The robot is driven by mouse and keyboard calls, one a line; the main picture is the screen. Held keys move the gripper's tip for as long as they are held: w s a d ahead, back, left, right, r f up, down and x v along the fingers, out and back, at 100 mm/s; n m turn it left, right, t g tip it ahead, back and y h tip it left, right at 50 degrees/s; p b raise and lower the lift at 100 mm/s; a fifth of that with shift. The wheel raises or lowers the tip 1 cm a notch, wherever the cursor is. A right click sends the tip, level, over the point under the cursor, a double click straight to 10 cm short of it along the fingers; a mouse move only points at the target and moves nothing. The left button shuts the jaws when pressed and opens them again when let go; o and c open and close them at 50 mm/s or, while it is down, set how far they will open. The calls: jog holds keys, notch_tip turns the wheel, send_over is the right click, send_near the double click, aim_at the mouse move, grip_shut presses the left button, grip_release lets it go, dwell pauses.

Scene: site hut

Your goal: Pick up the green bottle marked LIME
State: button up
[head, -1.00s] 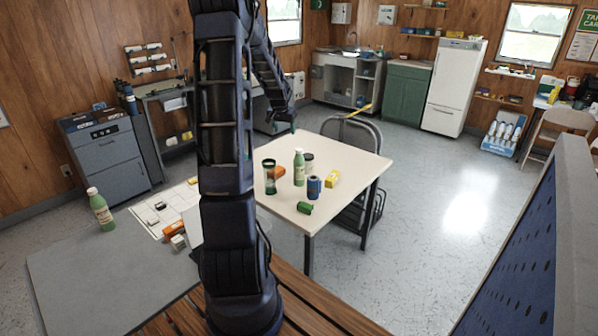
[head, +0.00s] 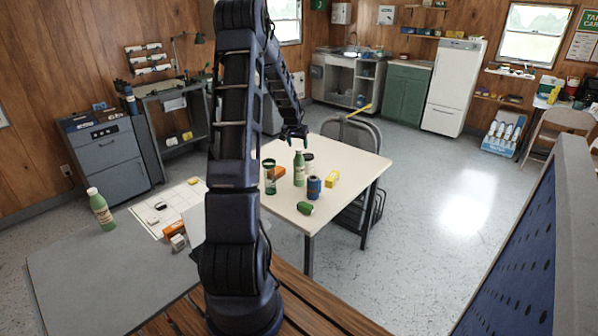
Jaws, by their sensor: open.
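A green bottle (head: 299,170) with a pale label stands upright on the cream table. A second green bottle (head: 101,210) with a pale label and light cap stands on the grey surface at the left. The lettering on both is too small to read, so I cannot tell which is marked LIME. My gripper (head: 292,142) is open, with its fingers pointing down. In the picture it appears just above the cap of the bottle on the cream table. It holds nothing that I can see.
A chair (head: 352,131) stands behind.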

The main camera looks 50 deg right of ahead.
aim_at(299, 150)
jog(key=x, duration=0.4)
jog(key=shift+s+a+f, duration=0.2)
jog(key=shift+a+f, duration=0.05)
jog(key=c, duration=1.3)
jog(key=shift+r, duration=0.15)
